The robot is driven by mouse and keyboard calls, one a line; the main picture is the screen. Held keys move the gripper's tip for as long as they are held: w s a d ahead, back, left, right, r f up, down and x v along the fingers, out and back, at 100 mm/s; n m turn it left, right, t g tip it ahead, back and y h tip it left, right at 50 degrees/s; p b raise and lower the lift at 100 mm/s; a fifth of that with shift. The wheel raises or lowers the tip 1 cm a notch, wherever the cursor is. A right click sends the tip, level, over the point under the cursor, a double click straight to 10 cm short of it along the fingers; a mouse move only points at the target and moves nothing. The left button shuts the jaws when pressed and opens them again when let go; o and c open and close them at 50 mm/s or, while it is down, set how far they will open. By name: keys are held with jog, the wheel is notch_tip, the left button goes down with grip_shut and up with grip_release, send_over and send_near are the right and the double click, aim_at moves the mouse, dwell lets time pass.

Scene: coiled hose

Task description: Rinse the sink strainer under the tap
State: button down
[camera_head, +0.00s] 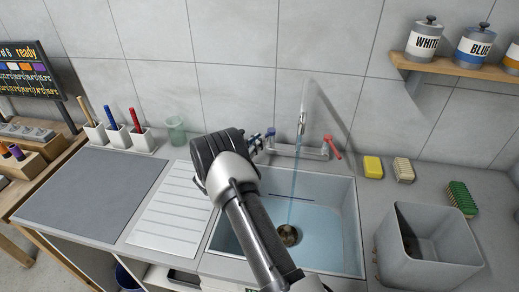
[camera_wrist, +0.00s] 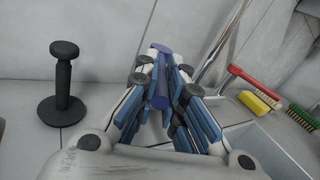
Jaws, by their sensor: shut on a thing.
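My gripper (camera_head: 262,143) is at the left end of the tap (camera_head: 303,152), with its fingers shut around the blue tap handle, which stands between them in the wrist view (camera_wrist: 161,82). A thin blue stream of water (camera_head: 293,186) falls from the spout into the grey sink (camera_head: 340,188). A round brownish drain fitting (camera_head: 289,235) lies in the sink floor by the stream; I cannot tell whether it is the strainer. A black piece with a knob, stem and wide disc foot (camera_wrist: 62,88) stands upright left of my gripper; it may be the strainer.
The red tap handle (camera_head: 333,147) is at the right. A yellow sponge (camera_head: 373,167) and brushes (camera_head: 404,170) lie right of the sink. A grey bin (camera_head: 452,250) stands at the front right. The white draining board (camera_head: 165,222) is clear.

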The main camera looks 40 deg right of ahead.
jog(key=shift+w+m+g+b, duration=0.3)
jog(key=shift+g+b, duration=0.1)
jog(key=shift+g, duration=0.1)
jog(key=c, duration=1.9)
grip_release()
jog(key=shift+o, duration=1.3)
jog(key=shift+s+a+f, duration=0.1)
jog(key=shift+a, duration=0.3)
jog(key=s+a, duration=0.1)
jog(key=a, duration=1)
jog(key=shift+s, duration=0.4)
jog(key=shift+a, duration=0.1)
